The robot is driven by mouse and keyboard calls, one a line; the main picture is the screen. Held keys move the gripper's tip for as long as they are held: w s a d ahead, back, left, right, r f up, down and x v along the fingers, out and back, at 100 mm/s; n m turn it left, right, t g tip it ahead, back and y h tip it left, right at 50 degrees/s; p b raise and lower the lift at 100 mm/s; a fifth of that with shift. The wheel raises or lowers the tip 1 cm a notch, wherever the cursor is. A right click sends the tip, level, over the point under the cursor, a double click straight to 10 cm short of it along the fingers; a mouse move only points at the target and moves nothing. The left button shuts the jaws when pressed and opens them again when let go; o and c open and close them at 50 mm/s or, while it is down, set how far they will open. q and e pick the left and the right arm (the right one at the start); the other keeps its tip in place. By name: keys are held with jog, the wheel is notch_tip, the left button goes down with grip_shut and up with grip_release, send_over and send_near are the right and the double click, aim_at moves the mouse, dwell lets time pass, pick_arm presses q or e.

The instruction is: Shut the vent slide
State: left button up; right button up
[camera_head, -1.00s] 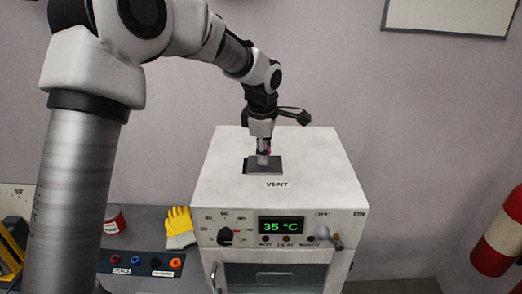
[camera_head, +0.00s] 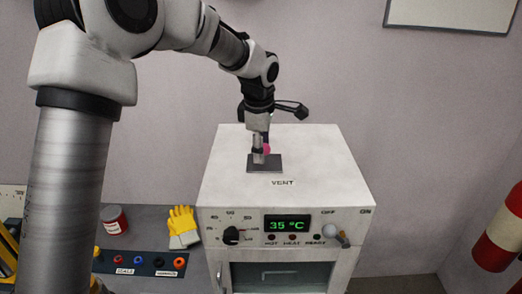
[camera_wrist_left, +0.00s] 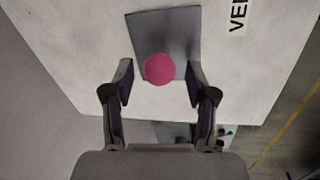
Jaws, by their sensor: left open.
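The vent slide is a dark grey plate (camera_head: 276,165) on top of the white oven, behind the VENT label (camera_head: 282,183). A round pink-red knob (camera_head: 267,149) belongs to it and is partly hidden by my gripper in the head view. My left gripper (camera_head: 259,158) points down over the plate. In the left wrist view the knob (camera_wrist_left: 159,69) shows whole, over the grey plate (camera_wrist_left: 150,29). My left gripper (camera_wrist_left: 160,84) is open there, its fingers to either side of the knob with gaps. I cannot tell its exact height above the plate. My right gripper is not in view.
The white oven (camera_head: 320,170) carries a front panel with a green 35 °C display (camera_head: 288,224), a black dial (camera_head: 232,236) and a toggle. Yellow gloves (camera_head: 182,226) and a red can (camera_head: 114,220) lie at left. A red cylinder (camera_head: 500,235) hangs at right.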

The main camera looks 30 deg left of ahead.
aim_at(258, 168)
pick_arm(q)
notch_tip(258, 168, up, 10)
jog(key=s, duration=0.2)
jog(key=shift+d+r, duration=0.25)
jog(key=shift+s, duration=0.1)
